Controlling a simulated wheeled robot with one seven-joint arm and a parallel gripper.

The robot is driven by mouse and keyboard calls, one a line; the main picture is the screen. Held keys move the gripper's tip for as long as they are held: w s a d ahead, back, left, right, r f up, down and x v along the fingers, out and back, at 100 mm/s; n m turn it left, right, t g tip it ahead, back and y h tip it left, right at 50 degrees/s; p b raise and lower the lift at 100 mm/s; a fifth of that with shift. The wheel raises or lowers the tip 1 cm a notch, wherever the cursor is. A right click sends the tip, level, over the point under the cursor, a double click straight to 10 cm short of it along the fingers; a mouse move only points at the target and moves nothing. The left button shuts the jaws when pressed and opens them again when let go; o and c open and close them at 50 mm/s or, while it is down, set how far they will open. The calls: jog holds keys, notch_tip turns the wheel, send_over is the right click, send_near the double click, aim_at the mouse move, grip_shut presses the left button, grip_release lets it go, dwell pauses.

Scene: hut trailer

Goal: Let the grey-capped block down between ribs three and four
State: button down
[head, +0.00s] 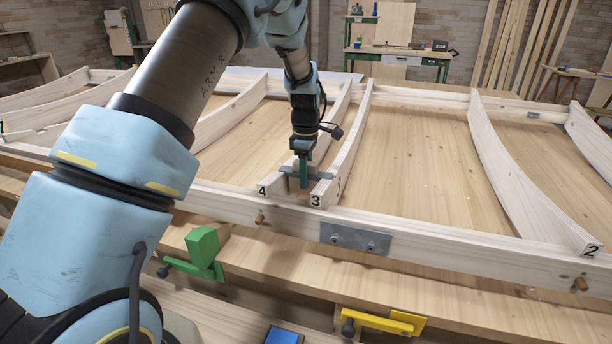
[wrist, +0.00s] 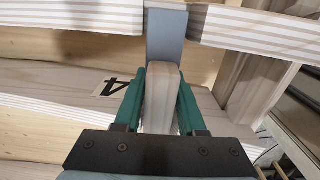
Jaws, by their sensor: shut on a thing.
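My gripper (head: 304,178) points down between rib 3 (head: 349,135) and rib 4 (head: 338,107), near their numbered front ends. It is shut on the grey-capped block; in the wrist view the green fingers (wrist: 162,78) hold its pale wooden body (wrist: 160,105). The grey cap (head: 285,171) reaches out to both sides of the fingers, across the gap and at the rib tops. In the wrist view the cap (wrist: 166,38) overlaps one rib's striped edge. The number 4 shows on rib 4 (wrist: 75,106). The block's lower end is hidden, and I cannot tell whether the cap touches the ribs.
Rib 2 (head: 530,170) stands well to the right, with open floor panel (head: 420,155) between. The front beam (head: 450,237) carries a metal plate (head: 355,238). A green clamp (head: 203,250) and a yellow clamp (head: 385,320) sit at the near bench edge.

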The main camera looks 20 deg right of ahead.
jog(key=shift+f, duration=0.25)
jog(key=shift+c, duration=2.1)
grip_release()
notch_tip(320, 180, up, 11)
jog(key=shift+f+b, duration=0.1)
jog(key=shift+b, duration=1.05)
jog(key=shift+a, duration=0.1)
